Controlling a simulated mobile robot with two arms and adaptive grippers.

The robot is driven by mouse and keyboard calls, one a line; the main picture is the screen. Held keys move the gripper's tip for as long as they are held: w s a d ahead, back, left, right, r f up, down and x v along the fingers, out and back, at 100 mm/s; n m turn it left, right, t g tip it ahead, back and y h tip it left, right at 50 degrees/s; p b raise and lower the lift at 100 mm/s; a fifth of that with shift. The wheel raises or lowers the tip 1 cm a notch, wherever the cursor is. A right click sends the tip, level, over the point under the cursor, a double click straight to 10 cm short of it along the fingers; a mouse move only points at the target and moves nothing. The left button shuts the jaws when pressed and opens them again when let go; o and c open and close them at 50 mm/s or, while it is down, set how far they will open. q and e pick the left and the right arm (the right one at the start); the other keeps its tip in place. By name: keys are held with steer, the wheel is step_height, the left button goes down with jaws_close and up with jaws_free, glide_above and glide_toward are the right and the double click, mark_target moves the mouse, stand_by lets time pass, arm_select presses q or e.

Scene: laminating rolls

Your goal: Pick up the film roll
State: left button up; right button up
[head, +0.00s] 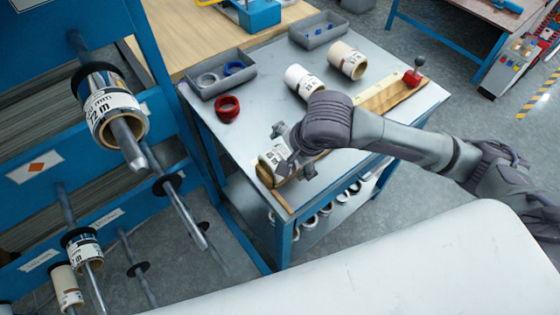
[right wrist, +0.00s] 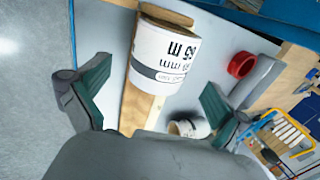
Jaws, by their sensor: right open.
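A film roll with a white printed label (head: 271,158) is at the near-left end of a long wooden board (head: 389,97) on the metal table. My right gripper (head: 297,157) is over it and partly covers it. In the right wrist view the roll (right wrist: 163,52) shows ahead, between the two open fingers of my right gripper (right wrist: 156,82). Gaps show on both sides, so the fingers do not hold it. Whether the roll rests on the board or around a part of it, I cannot tell. My left gripper is not in view.
A red ring (head: 228,108) and a grey tray (head: 221,73) are at the back left. A blue rack with rolls on pegs (head: 113,107) stands left.

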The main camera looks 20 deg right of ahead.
steer(key=shift+x, duration=3.1)
steer(key=shift+a, duration=0.2)
steer(key=c, duration=1.2)
